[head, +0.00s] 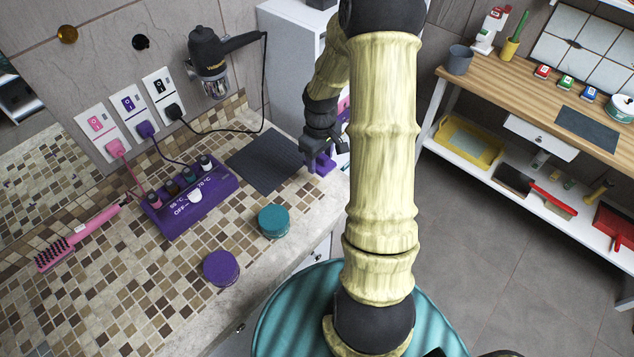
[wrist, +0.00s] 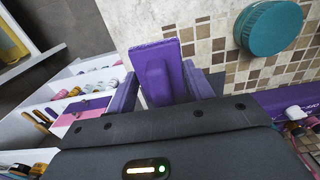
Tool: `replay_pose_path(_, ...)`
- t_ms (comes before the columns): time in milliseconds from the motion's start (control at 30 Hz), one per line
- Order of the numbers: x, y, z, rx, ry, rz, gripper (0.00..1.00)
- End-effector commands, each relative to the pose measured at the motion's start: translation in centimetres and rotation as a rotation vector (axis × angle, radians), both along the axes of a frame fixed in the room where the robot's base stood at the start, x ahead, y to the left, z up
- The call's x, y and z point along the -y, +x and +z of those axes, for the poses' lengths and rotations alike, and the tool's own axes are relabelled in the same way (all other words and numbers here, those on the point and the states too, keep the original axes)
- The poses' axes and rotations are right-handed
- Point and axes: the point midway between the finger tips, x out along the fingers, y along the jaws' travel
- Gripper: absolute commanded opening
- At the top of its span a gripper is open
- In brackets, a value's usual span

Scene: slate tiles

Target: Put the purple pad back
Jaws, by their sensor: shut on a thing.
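The purple pad (wrist: 153,70) is a flat piece with a raised grip block in the wrist view. My gripper (wrist: 160,88) is shut on that block, with one finger on each side. In the head view my gripper (head: 322,148) is over the counter's far right end, beside the white cabinet, and the pad (head: 322,164) shows small below it. I cannot tell whether the pad touches the counter. My fingers and arm hide part of it.
A dark mat (head: 264,159) lies left of my gripper. A turquoise jar (head: 273,221), a purple jar (head: 221,268) and a purple bottle holder (head: 190,205) stand on the tiled counter. A white cabinet (head: 288,50) rises behind. A wooden bench (head: 480,82) is at right.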

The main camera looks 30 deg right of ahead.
Motion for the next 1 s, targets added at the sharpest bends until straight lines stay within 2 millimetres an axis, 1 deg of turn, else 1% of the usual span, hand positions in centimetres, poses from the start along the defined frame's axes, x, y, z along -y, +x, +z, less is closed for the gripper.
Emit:
replay_pose_path(167,-0.1,0.0,0.0,0.0,0.0,0.0,0.31)
replay_pose_path(267,-0.1,0.0,-0.5,-0.003,0.001,0.0,0.31)
replay_pose_path(367,-0.1,-0.1,-1.8,-0.005,0.001,0.0,0.31)
replay_pose_path(500,-0.1,-0.1,-4.2,-0.006,0.001,0.0,0.31)
replay_pose_path(633,-0.2,0.0,-5.7,-0.002,0.0,0.002,0.31)
replay_pose_path(1000,0.3,-0.1,-6.1,-0.001,0.0,-0.008,0.31)
